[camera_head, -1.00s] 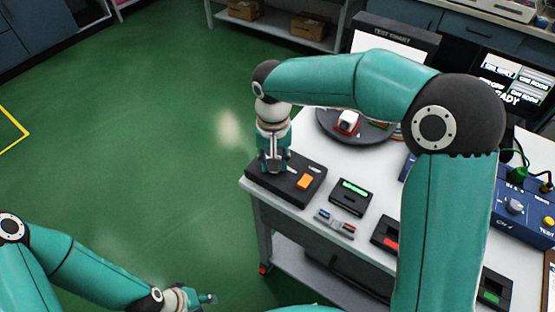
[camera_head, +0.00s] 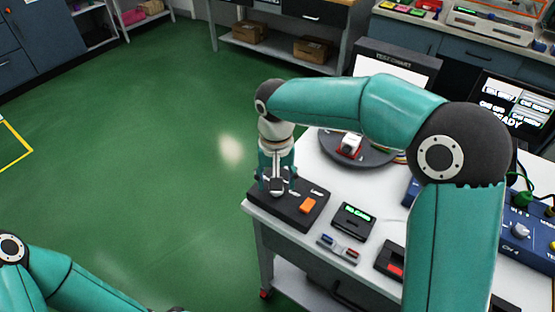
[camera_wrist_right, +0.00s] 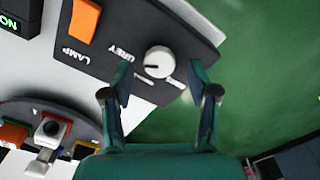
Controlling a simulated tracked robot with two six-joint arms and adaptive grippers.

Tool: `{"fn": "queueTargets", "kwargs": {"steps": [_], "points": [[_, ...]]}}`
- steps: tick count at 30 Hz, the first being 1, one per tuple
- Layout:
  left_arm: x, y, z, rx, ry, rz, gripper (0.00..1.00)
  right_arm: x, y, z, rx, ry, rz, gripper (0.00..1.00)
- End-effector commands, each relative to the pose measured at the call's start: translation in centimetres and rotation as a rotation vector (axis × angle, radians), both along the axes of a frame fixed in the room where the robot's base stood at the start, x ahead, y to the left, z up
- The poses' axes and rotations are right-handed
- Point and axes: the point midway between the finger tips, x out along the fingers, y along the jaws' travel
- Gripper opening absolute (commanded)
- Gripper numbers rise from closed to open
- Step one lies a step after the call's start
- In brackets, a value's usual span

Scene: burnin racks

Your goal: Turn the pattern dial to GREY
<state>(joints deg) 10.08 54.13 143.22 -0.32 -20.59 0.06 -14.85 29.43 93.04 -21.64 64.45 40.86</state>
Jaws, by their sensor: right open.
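The pattern dial (camera_wrist_right: 158,61) is a round white knob on a dark control box (camera_head: 312,219) at the table's near-left corner. A dark mark shows on the knob's left side in the wrist view. A GREY label (camera_wrist_right: 124,49) is printed beside it, partly covered by a finger; another label on the other side is largely hidden. My right gripper (camera_wrist_right: 160,82) is open over the box, with its fingers spread on either side of the dial and apparently not gripping it. It also shows in the head view (camera_head: 277,188). My left gripper is out of view; only its arm shows at the lower left.
An orange LAMP switch (camera_head: 308,205) sits on the same box. A round turntable (camera_head: 372,156) with small items stands behind. Green floor is clear on the left.

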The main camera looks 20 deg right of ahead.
Motion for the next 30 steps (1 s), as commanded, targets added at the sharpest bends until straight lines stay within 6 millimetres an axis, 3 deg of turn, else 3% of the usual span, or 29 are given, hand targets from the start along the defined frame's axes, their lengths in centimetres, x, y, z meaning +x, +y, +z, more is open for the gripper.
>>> {"fn": "queueTargets", "kwargs": {"steps": [15, 21, 30], "points": [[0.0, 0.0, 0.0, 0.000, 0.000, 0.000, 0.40, 0.2, 0.0, 9.4, 0.003, -0.006, -0.001, 0.60], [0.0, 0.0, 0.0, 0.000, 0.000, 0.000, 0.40, 0.1, 0.0, 10.7, 0.002, -0.004, -0.001, 0.60], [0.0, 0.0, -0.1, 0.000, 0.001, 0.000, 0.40, 0.1, 0.0, 10.8, 0.001, -0.002, -0.001, 0.60]]}}
